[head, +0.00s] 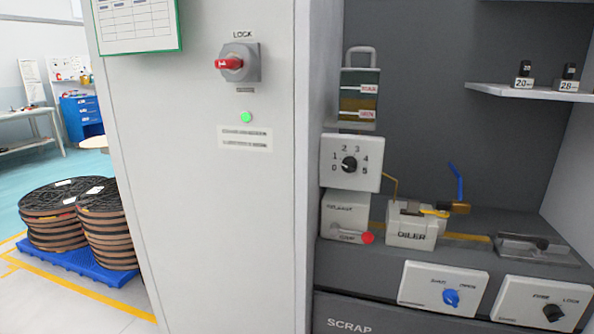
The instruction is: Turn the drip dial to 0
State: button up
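The drip dial (349,164) is a black round knob on a white plate (370,180) with numbers 0 to 5 around it. The 0 is at the lower left and the 5 at the lower right. The knob's pointer is too small to read for certain. The plate stands above the white oiler block (411,228), below and in front of a reservoir with amber liquid (359,97). A thin brass tube (390,184) runs from the plate's right side towards the oiler. My gripper is not in view.
A red-tipped lever (366,238) sits just below the dial. A blue-handled valve (457,182) stands right of the oiler. Blue (451,297) and black (553,312) knobs are on front panels. The grey cabinet (215,170) with a red lock switch (230,63) borders the left.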

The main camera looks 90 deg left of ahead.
aim_at(349, 165)
jog(key=u, duration=3.55)
